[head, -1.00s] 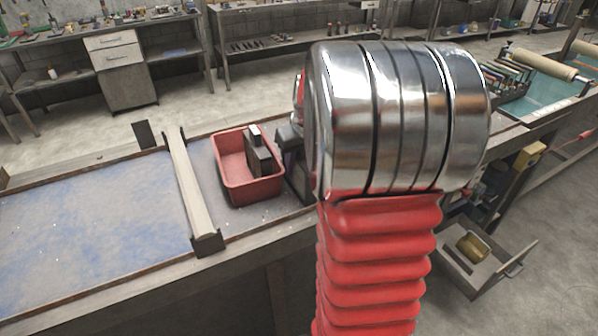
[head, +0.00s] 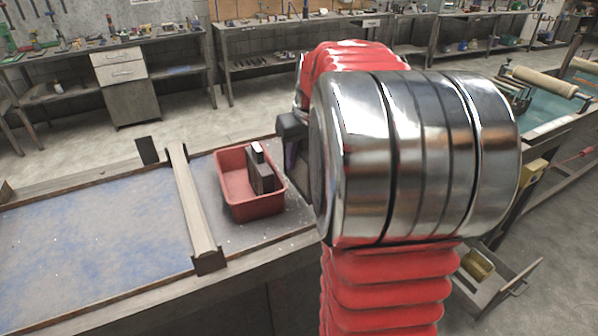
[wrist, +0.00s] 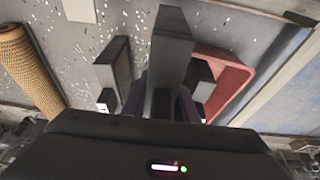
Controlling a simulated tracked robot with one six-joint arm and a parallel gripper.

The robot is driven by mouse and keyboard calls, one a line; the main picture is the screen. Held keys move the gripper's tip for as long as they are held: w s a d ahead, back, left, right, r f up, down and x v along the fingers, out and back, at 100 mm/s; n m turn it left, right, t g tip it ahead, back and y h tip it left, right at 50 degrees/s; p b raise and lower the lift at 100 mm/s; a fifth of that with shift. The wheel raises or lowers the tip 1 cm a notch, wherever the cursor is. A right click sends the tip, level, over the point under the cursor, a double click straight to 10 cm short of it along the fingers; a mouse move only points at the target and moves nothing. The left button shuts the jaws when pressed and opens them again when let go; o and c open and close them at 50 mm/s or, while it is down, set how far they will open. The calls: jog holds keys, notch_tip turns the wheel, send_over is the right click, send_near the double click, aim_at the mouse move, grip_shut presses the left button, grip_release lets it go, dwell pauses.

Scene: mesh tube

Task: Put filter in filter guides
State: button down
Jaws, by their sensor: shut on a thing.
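My gripper (wrist: 162,105) is shut on a dark grey block (wrist: 168,62), which stands up between its purplish fingers in the wrist view. I cannot tell whether this block is the filter. In the head view, grey blocks (head: 262,178) stand in the red bin (head: 234,187), left of my arm. My arm hides most of the gripper there; only a dark part (head: 292,126) shows. No filter guides can be clearly identified.
A tan mesh tube (wrist: 26,66) lies at the left of the wrist view, with a pale piece (wrist: 79,9) beyond. A grey bar (head: 193,205) separates the bin's area from the blue-stained surface (head: 90,245), which is clear. An open drawer (head: 500,285) juts out at right.

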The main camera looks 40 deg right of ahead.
jog(key=shift+r, duration=1.1)
